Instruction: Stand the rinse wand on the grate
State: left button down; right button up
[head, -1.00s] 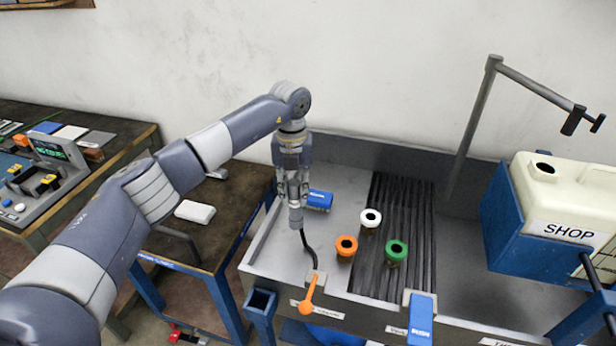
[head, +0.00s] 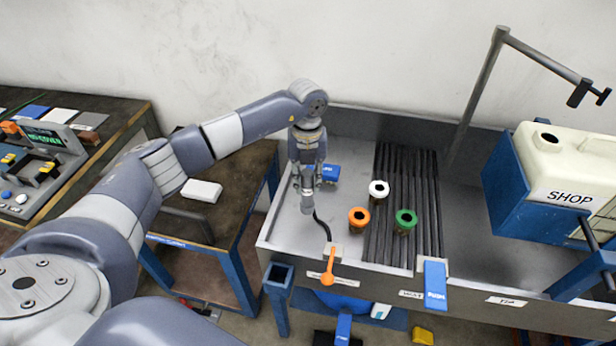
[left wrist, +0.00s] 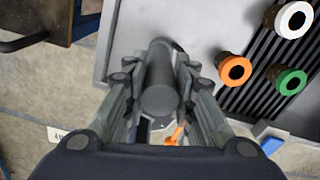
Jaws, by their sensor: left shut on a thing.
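My left gripper (head: 306,181) is shut on the rinse wand (head: 308,204), a grey cylinder held roughly upright over the left part of the metal sink. A black hose runs from its lower end to the sink's front rim. In the left wrist view the wand (left wrist: 160,90) lies between the two fingers of the gripper (left wrist: 160,80). The grate (head: 430,205), black and ribbed, lies to the right of the wand; it also shows in the left wrist view (left wrist: 257,82). I cannot see the wand touching anything below. My right gripper is not in view.
Orange (head: 358,217), white (head: 379,188) and green (head: 406,217) ringed nozzles stand at the grate's left side and on it. A blue block (head: 329,173) sits behind the gripper. An orange lever (head: 328,268) is on the front rim. A white-and-blue tank (head: 560,170) stands right.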

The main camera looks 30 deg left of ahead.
aim_at(307, 192)
pick_arm(q)
jog(key=shift+a+f+b, duration=0.1)
jog(key=shift+f+b, duration=0.35)
jog(key=shift+f, duration=0.45)
jog(key=shift+f+b, duration=0.8)
jog(key=shift+f, duration=0.5)
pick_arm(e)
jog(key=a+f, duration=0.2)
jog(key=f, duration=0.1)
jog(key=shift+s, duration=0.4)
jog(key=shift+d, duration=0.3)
pick_arm(q)
jog(key=shift+f, duration=0.1)
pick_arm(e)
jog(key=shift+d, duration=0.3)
